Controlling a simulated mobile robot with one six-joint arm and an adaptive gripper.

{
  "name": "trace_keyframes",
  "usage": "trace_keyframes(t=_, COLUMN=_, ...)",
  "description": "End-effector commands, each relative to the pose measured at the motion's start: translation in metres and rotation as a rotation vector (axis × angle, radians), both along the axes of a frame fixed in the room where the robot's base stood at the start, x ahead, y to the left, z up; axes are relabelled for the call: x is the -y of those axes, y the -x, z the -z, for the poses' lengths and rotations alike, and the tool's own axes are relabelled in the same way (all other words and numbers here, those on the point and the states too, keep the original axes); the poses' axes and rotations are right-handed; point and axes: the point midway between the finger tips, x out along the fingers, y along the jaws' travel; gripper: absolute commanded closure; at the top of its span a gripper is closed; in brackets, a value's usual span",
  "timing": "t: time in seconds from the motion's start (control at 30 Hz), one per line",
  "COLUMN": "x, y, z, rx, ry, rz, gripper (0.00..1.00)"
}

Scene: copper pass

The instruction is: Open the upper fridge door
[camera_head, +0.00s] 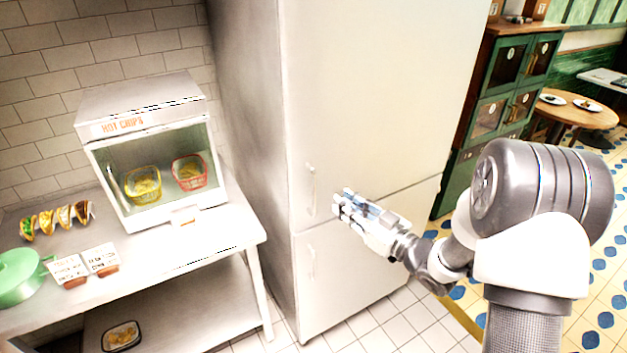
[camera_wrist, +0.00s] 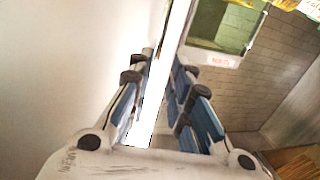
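The fridge's upper door (camera_head: 385,90) is a tall cream-white panel and looks shut. Its slim vertical handle (camera_head: 310,188) is near the door's lower left corner. My gripper (camera_head: 342,203) is just right of the handle, in front of the door's lower part, with its fingers pointing left. In the wrist view my gripper (camera_wrist: 166,68) is open, with blue-padded fingers apart. A bright white strip (camera_wrist: 170,55) runs between them; I cannot tell whether it is the handle or the fridge edge. I see no clear contact with the handle.
The lower fridge door (camera_head: 350,265) is below, with its own handle (camera_head: 311,262). A counter (camera_head: 225,235) with a hot chips warmer (camera_head: 150,105) stands left of the fridge. A green cabinet (camera_head: 505,85) is at the right. Tiled floor (camera_head: 400,320) is open in front.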

Motion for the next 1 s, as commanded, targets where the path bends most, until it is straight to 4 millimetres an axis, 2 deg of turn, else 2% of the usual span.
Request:
trace_keyframes(t=0.03, x=-0.011, y=-0.008, z=0.001, rx=0.003, ry=0.000, rz=-0.005, gripper=0.81)
trace_keyframes(t=0.3, x=-0.053, y=-0.049, z=0.001, rx=0.001, ry=0.000, rz=-0.003, gripper=0.81)
trace_keyframes(t=0.5, x=-0.077, y=-0.074, z=0.001, rx=0.001, ry=0.001, rz=-0.001, gripper=0.81)
trace_keyframes(t=0.7, x=-0.088, y=-0.087, z=0.000, rx=0.001, ry=0.000, rz=0.001, gripper=0.81)
trace_keyframes(t=1.0, x=-0.090, y=-0.089, z=0.000, rx=0.000, ry=0.000, rz=0.002, gripper=0.81)
